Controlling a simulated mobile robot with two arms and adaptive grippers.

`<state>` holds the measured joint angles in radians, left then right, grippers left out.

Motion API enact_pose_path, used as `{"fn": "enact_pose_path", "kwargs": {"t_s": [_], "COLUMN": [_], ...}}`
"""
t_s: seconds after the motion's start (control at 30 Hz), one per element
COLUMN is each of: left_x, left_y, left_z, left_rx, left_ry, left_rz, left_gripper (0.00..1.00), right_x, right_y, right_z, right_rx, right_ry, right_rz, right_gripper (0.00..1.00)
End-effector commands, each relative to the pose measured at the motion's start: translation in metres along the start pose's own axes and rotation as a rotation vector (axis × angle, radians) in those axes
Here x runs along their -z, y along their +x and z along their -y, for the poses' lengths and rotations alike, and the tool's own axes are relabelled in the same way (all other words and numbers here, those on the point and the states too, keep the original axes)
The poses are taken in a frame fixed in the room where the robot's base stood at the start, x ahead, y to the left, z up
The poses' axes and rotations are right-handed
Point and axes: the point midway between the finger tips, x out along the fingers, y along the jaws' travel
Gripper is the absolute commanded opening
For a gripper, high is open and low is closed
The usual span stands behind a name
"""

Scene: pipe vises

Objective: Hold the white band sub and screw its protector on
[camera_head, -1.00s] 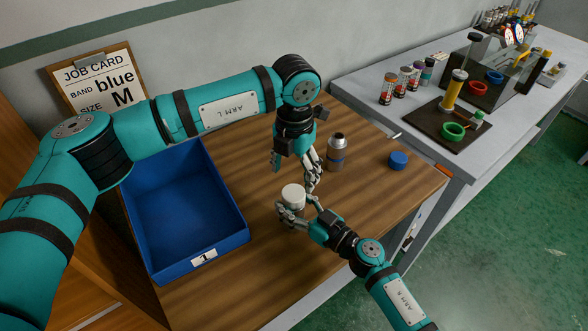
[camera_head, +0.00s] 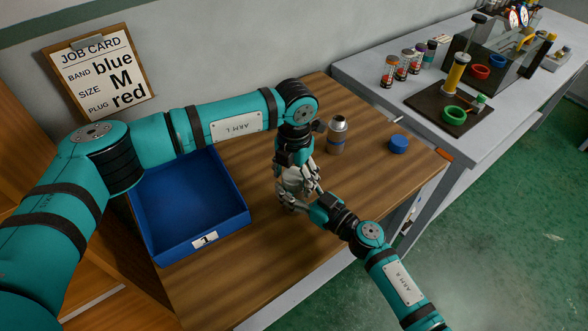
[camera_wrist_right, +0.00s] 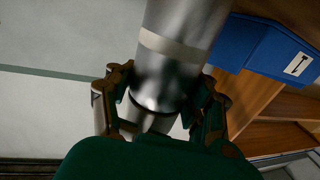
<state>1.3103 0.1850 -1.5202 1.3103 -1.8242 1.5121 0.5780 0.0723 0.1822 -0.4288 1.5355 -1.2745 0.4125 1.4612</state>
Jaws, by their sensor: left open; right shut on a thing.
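The white band sub (camera_wrist_right: 178,50) is a silver cylinder with a white band. In the right wrist view it stands between the fingers of my right gripper (camera_wrist_right: 160,103), which is shut on it. In the head view my right gripper (camera_head: 300,203) holds it just above or on the wooden table; I cannot tell which. A white cap-like top (camera_head: 292,181), likely the protector, shows partly between the fingers of my left gripper (camera_head: 297,178). My left gripper is open, pointing down around that top. Whether its fingers touch it is hidden.
A silver sub with a blue band (camera_head: 337,135) stands behind my grippers, and a blue cap (camera_head: 398,144) lies right of it. An empty blue bin (camera_head: 243,219) is on the left. A grey bench (camera_head: 370,80) with tools and parts is at the right.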

Motion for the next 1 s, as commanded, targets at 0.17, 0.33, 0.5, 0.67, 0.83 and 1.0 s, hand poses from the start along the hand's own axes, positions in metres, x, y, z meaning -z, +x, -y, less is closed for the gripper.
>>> {"fn": "enact_pose_path", "kwargs": {"t_s": [0.17, 0.33, 0.5, 0.67, 0.83, 1.0], "left_x": [-0.0001, -0.0001, -0.0001, -0.0001, -0.0003, -0.0002], "left_y": [-0.0001, -0.0003, -0.0004, -0.0005, -0.0007, -0.0009], "left_z": [0.0, -0.0001, -0.0001, -0.0001, -0.0002, -0.0001], "left_rx": [0.0, 0.0, 0.0, 0.0, -0.001, 0.0], "left_ry": [0.0, 0.0, 0.0, 0.0, 0.123, 0.28], "left_rz": [0.0, 0.0, 0.0, 0.0, 0.001, 0.0], "left_gripper": [0.71, 0.54, 0.32, 0.12, 0.12, 0.12], "right_x": [0.0018, 0.0018, 0.0018, 0.0018, 0.0018, 0.0017], "right_y": [0.0005, 0.0005, 0.0005, 0.0005, 0.0005, 0.0005], "right_z": [-0.0002, -0.0002, -0.0002, -0.0002, -0.0002, -0.0002], "right_rx": [0.0, 0.0, 0.0, 0.0, 0.0, 0.0], "right_ry": [-0.001, -0.001, -0.001, -0.001, -0.001, 0.0], "right_rz": [-0.003, -0.003, -0.003, -0.003, -0.003, -0.003], "right_gripper": [0.0, 0.0, 0.0, 0.0, 0.0, 0.0]}}
